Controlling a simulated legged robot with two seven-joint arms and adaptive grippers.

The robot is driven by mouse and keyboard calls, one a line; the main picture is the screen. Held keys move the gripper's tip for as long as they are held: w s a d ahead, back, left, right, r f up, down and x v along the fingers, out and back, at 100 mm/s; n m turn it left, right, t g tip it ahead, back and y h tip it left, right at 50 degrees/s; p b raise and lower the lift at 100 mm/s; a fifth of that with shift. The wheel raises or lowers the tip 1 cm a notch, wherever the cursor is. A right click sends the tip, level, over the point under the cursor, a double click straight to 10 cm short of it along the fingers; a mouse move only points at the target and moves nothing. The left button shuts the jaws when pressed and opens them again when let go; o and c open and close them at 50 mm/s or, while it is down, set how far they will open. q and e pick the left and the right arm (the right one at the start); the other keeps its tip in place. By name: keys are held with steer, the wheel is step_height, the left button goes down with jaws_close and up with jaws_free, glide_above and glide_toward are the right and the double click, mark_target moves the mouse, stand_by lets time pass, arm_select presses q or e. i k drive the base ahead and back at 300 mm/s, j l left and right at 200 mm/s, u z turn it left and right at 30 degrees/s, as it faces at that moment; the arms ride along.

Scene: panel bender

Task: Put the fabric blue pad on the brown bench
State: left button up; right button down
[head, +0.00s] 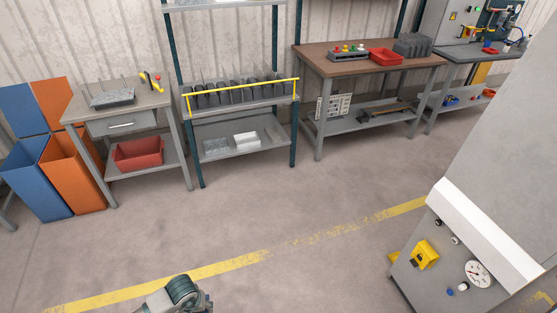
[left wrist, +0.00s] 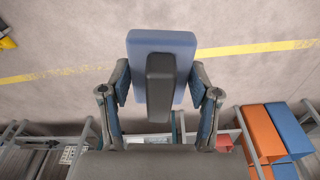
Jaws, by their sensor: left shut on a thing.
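The blue pad (left wrist: 160,42) shows in the left wrist view, with a dark grey block (left wrist: 160,88) along its near middle that looks like its grip. My left gripper (left wrist: 159,84) has its fingers on either side of this block and is shut on the pad, holding it above the floor. In the head view the brown bench (head: 330,64) stands at the back, right of centre, with a brown top on grey legs. The pad and my left gripper do not show in the head view. My right gripper is in neither view.
On the brown bench stand a button box (head: 348,53), a red tray (head: 385,57) and a dark grey block (head: 412,45); its front left top is bare. A rack (head: 240,125) stands left of it. A grey machine (head: 470,220) fills the right; open floor lies between.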

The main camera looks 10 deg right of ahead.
mark_target(340, 66)
steer(key=i+l+z, duration=0.2)
steer(key=i+z, duration=0.15)
steer(key=i, duration=0.7)
steer(key=i+j+z, duration=0.1)
steer(key=i+z, duration=0.25)
steer(key=i, duration=0.75)
steer(key=i+j+z, duration=0.1)
steer(key=i, duration=0.45)
steer(key=i+j+z, duration=0.1)
steer(key=i, duration=0.5)
steer(key=i+j+z, duration=0.15)
steer(key=i, duration=0.4)
steer(key=j, duration=0.1)
